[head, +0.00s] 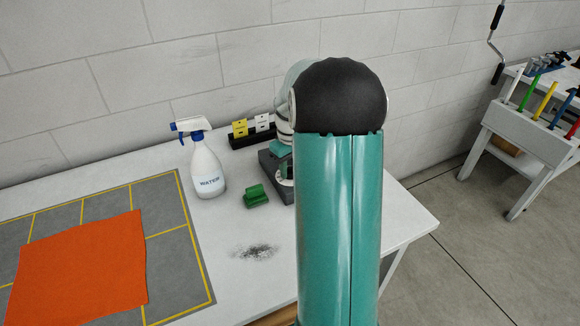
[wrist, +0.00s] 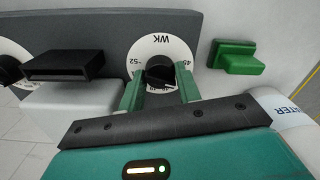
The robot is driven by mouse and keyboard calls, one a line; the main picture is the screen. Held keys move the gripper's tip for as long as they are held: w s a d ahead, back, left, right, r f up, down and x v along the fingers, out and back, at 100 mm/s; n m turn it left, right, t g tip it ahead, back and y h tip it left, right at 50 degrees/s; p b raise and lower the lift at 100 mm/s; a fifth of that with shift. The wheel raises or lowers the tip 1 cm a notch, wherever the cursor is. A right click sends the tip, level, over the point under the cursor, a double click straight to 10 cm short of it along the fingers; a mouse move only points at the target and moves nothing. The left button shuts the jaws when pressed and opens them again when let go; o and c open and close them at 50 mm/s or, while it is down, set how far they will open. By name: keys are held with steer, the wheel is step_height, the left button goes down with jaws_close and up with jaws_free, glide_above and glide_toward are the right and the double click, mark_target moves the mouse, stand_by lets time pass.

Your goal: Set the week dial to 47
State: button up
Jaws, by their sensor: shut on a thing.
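The week dial (wrist: 165,45) is a white disc marked WK on a dark grey panel (wrist: 115,30). Printed numbers near 52 and 45 show on its rim, but the lower rim is mostly hidden. Its black knob (wrist: 160,74) sits between the two green fingers of my gripper (wrist: 159,80), which is shut on it. I cannot read which number the knob points to. In the head view my arm covers most of the panel (head: 270,168), and the gripper is largely hidden.
A second dial (wrist: 8,72) and a black block (wrist: 62,66) are beside it in the wrist view. A green block (wrist: 236,56) lies nearby. A WATER spray bottle (head: 206,166), an orange cloth (head: 80,265) and a dark smudge (head: 256,252) are on the white table (head: 262,290).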

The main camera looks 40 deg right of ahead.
mark_target(290, 167)
steer(key=shift+m, duration=2.8)
steer(key=o, duration=1)
steer(key=shift+c, duration=0.2)
step_height(290, 167, up, 14)
